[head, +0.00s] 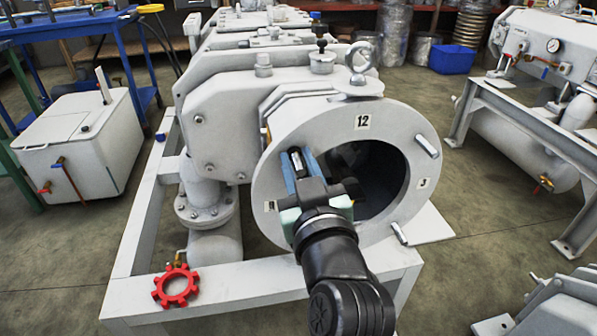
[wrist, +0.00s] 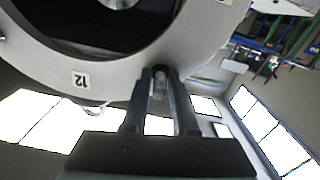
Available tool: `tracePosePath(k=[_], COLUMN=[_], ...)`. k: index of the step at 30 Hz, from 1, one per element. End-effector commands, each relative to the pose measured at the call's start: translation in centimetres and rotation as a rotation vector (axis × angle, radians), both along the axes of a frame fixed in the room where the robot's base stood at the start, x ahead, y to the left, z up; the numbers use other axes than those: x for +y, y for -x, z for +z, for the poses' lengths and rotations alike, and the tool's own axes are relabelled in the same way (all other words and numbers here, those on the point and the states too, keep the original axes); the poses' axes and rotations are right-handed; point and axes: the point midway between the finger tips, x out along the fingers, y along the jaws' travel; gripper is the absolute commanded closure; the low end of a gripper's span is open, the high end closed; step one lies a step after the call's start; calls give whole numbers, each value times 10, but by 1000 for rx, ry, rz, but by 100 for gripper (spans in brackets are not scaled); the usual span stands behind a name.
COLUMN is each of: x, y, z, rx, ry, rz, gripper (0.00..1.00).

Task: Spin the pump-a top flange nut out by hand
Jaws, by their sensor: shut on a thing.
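The pump's grey round end flange (head: 290,220) faces me, with a large dark opening and a "12" label at its top. My gripper (head: 296,163) is at the flange's upper left, its two blue-grey fingers pointing at the flange face. In the wrist view my gripper (wrist: 160,88) is shut on a small grey cylindrical flange nut (wrist: 159,86), one finger on each side. Its far end is at a dark spot on the flange rim (wrist: 110,66).
Grey rods stick out of the flange at its upper right (head: 428,147) and lower right (head: 399,234). A lifting eye (head: 361,58) stands on top. A red handwheel (head: 175,286) is at the lower left of the frame (head: 235,287). Another machine (head: 530,60) stands at right.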

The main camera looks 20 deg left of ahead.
Motion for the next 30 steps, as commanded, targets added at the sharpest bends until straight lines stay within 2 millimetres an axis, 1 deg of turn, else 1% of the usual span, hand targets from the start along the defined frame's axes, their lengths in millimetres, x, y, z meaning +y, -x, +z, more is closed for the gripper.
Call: tracePosePath(k=[18,24,30], x=[1,0,0], y=[0,0,0], z=[0,0,1], rx=[-328,-410,-466], ry=[474,595,678], rz=[-2,-3,-4], gripper=[100,100,100])
